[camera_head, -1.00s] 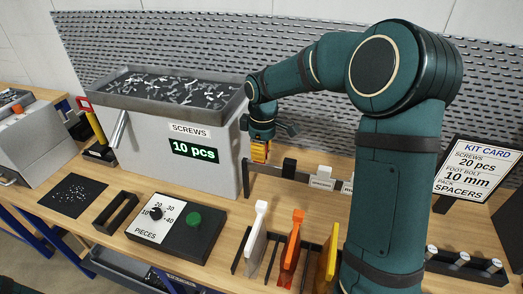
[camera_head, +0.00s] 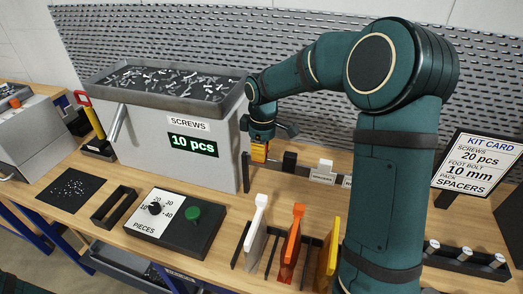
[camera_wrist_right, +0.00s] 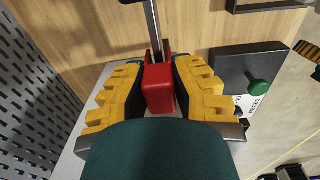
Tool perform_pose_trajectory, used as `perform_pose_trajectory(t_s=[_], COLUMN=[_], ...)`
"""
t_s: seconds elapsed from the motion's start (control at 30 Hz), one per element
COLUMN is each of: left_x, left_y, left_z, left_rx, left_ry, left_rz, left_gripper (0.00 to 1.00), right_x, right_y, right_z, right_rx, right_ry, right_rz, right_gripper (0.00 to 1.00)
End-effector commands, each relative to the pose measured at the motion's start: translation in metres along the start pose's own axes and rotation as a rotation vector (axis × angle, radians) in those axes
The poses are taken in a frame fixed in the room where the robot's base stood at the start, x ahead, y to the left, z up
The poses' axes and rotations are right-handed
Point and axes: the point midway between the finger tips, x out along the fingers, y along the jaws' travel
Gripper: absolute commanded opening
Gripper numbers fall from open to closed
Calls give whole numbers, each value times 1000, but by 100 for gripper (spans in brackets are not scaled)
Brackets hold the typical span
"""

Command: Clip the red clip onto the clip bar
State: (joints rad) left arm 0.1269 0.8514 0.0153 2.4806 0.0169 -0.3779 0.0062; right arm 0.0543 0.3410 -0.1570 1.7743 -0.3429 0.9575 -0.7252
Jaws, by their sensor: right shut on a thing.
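My right gripper (camera_head: 259,152) has yellow fingers and sits beside the right side of the screw bin, low over the back of the bench. In the right wrist view, the gripper (camera_wrist_right: 160,80) is shut on the red clip (camera_wrist_right: 158,90), which lies between its two ridged fingers. A thin grey bar (camera_wrist_right: 153,25) meets the far end of the clip; I cannot tell whether the clip is around it or only against it. In the head view the clip is hidden by the fingers. My left gripper is not in view.
The grey screw bin (camera_head: 160,140) stands close left of the gripper. In front are the control box with a green button (camera_head: 193,213) and a rack holding an orange piece (camera_head: 292,245).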

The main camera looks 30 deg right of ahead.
Motion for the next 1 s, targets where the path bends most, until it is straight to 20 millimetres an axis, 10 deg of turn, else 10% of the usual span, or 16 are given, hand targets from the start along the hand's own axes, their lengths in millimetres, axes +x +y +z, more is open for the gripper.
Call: perform_pose_trajectory(t_s=[0.8, 0.83, 0.9, 1.0], left_x=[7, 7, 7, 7], left_y=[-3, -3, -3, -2], left_z=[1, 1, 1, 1], left_rx=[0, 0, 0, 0], left_ry=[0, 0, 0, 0], left_rz=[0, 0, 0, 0], left_gripper=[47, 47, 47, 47], right_x=[13, 13, 12, 12], right_y=[0, 0, 0, 0], right_z=[0, 0, 0, 0], right_rx=[0, 0, 0, 0], right_ry=[0, 0, 0, 0], right_rz=[0, 0, 0, 0], right_gripper=[0, 28, 50, 50])
